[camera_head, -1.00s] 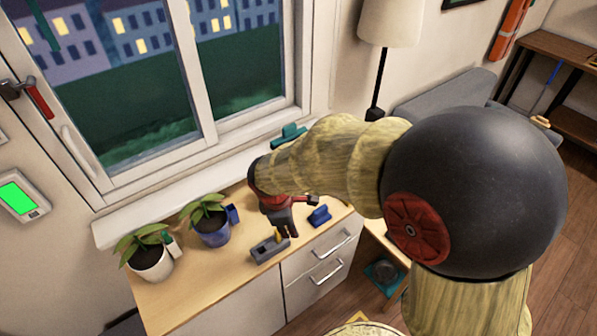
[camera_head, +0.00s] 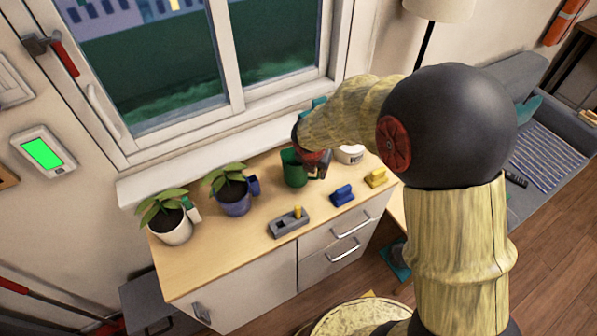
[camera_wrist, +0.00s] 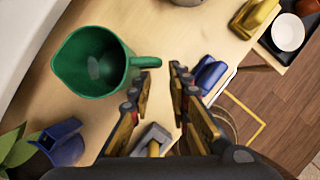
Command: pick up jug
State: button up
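The green jug (camera_head: 292,170) stands upright on the wooden counter, near the window. In the wrist view the jug (camera_wrist: 92,68) is seen from above, upper left, open and looking empty. Its handle (camera_wrist: 147,62) points right, toward my gripper. My gripper (camera_wrist: 161,88) is open with nothing between its fingers. The left fingertip appears close to the handle's end; I cannot tell whether they touch. In the head view my gripper (camera_head: 319,164) is just right of the jug, and my arm hides part of that area.
Two potted plants, one in a white pot (camera_head: 172,228) and one in a blue pot (camera_head: 232,200), stand left on the counter (camera_head: 240,255). A grey block with a yellow piece (camera_head: 288,222), a blue block (camera_head: 342,194) and a yellow block (camera_head: 376,177) lie in front. A white container (camera_head: 349,154) stands right.

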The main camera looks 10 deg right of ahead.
aim_at(318, 178)
jog(key=b+x, duration=0.3)
jog(key=x, duration=0.5)
jog(key=shift+w+a+f, duration=0.1)
jog(key=shift+w+f, duration=0.05)
grip_shut()
dwell(0.6)
